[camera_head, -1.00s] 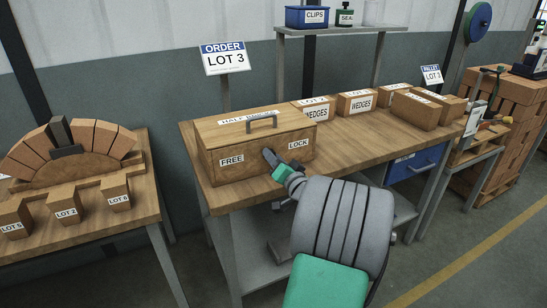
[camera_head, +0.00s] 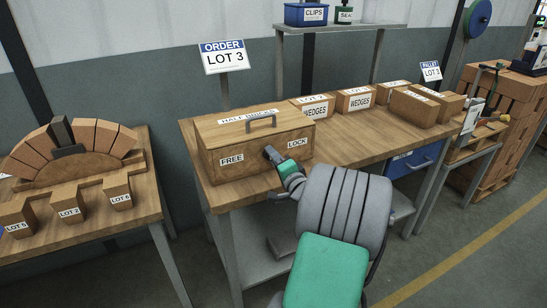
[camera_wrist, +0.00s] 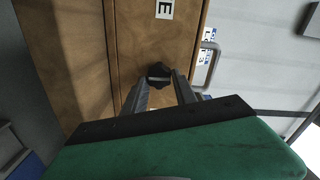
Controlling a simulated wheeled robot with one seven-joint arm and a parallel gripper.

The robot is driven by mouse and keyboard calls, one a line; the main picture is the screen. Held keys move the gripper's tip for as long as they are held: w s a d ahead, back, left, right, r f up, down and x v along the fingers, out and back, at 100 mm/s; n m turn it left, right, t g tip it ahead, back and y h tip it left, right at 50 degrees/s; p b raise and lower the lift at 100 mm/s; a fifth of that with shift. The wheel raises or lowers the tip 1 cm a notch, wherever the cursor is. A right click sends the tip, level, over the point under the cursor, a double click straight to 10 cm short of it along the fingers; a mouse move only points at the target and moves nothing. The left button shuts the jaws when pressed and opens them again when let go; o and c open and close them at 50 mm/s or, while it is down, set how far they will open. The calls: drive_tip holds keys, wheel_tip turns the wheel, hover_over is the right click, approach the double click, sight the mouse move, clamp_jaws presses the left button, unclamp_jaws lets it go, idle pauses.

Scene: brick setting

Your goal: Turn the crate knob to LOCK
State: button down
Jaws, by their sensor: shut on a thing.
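The wooden crate (camera_head: 262,160) stands on the workbench. Its front carries a FREE label (camera_head: 231,160) at left and a LOCK label (camera_head: 297,142) at right. The dark knob (camera_wrist: 159,71) shows in the wrist view between my two fingers, against the crate's wooden front. My gripper (camera_head: 270,153) is at the crate front between the two labels, shut on the knob. In the head view my fingers hide most of the knob, and I cannot tell which label it points to.
A grey handle (camera_head: 261,120) is on the crate lid. Several cardboard boxes, among them a WEDGES box (camera_head: 357,103), stand on the bench (camera_head: 345,145) to the right. A table with small LOT blocks (camera_head: 69,211) is at left. An order sign (camera_head: 225,57) stands behind the crate.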

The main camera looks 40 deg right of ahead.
drive_tip(key=c, duration=1)
unclamp_jaws()
drive_tip(key=v, duration=0.7)
drive_tip(key=shift+s+b, duration=0.4)
drive_tip(key=shift+b, duration=0.05)
drive_tip(key=shift+a, duration=0.15)
